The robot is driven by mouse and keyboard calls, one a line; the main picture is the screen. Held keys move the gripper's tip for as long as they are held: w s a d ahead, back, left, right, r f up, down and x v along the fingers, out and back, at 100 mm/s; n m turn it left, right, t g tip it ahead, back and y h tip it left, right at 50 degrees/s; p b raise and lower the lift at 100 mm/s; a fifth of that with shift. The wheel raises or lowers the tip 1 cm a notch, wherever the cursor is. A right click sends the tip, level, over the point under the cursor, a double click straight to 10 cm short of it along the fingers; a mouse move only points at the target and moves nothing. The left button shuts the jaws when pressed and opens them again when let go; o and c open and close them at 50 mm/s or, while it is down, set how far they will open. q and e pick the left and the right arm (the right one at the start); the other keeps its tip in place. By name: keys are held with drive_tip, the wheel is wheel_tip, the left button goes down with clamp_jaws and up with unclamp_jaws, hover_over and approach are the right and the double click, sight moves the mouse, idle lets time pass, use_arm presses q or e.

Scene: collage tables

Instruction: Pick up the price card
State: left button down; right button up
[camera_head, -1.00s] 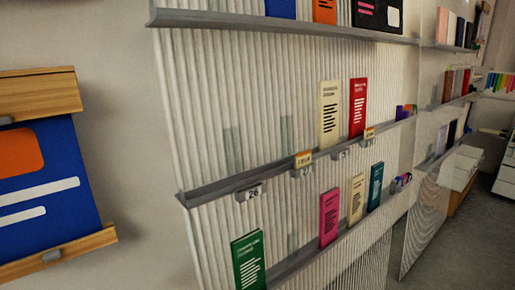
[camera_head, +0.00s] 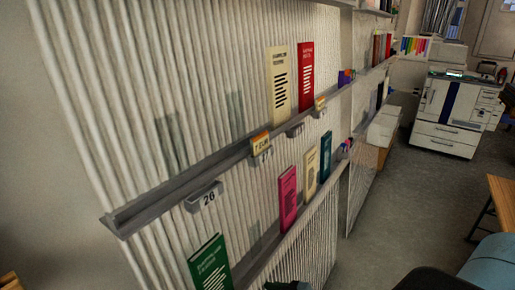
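Two small cards with orange and yellow print stand on the upper ledge (camera_head: 165,197) of the ribbed wall panel; I cannot tell which is the price card. The nearer card (camera_head: 261,143) stands above a grey number tag. The farther card (camera_head: 320,103) stands to the right, near the red booklet. Dark shapes show at the bottom edge, one of them perhaps the tip of my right gripper (camera_head: 288,286); it is cut off, well below the cards. My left gripper is not in view.
A grey tag (camera_head: 204,197) marked 26 hangs at the ledge's near end. Cream (camera_head: 279,78) and red (camera_head: 306,75) booklets stand on the upper ledge. Green (camera_head: 210,265) and pink (camera_head: 288,198) booklets stand below. A copier (camera_head: 450,110) stands far right, with open floor before it.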

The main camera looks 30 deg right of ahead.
drive_tip(key=w+d+r+n, duration=0.1)
drive_tip(key=w+d+r, duration=0.1)
drive_tip(key=r, duration=0.8)
drive_tip(key=w+d+r+b, duration=0.1)
drive_tip(key=d+r, duration=0.1)
drive_tip(key=r, duration=0.8)
drive_tip(key=w+d+r+n, duration=0.1)
drive_tip(key=w+d+r, duration=0.1)
drive_tip(key=r, duration=0.9)
drive_tip(key=m+t+b, duration=0.1)
drive_tip(key=m+t, duration=0.1)
approach(260, 147)
drive_tip(key=shift+w, duration=1.35)
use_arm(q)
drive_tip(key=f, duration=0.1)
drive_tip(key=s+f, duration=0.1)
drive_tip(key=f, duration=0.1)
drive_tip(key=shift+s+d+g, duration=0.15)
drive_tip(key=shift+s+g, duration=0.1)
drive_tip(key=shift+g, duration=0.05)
use_arm(e)
drive_tip(key=shift+a+r, duration=0.3)
drive_tip(key=shift+r, duration=0.2)
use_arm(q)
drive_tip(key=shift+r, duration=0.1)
